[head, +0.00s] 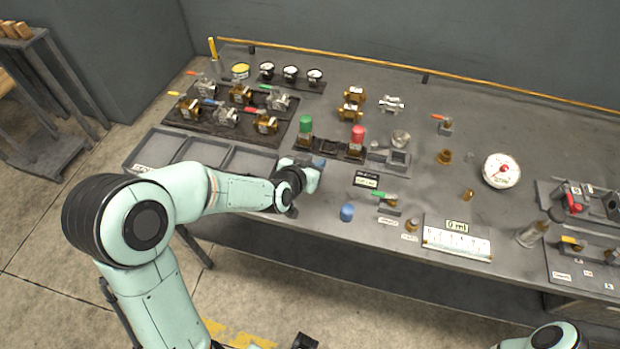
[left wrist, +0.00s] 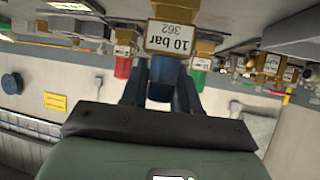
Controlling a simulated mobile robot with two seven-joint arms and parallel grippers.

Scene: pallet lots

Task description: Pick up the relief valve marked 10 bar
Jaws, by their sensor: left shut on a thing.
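The relief valve marked 10 bar shows in the left wrist view, picture upside down, with a brass body, a white label (left wrist: 170,39) reading "10 bar 362" and a blue cap (left wrist: 163,72). My left gripper (left wrist: 160,88) is shut on the blue cap, one finger on each side. In the head view my left gripper (head: 308,172) is at the front of the valve row, with a bit of blue (head: 318,162) showing beside it. The valve's body is hidden there; I cannot tell whether it is clear of its holder. My right gripper is not in view.
A green-capped valve (head: 305,125) and a red-capped valve (head: 357,135) stand close behind. A grey compartment tray (head: 165,138) lies left. A separate blue-capped item (head: 347,212) stands near the front edge. A round gauge (head: 502,171) lies right.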

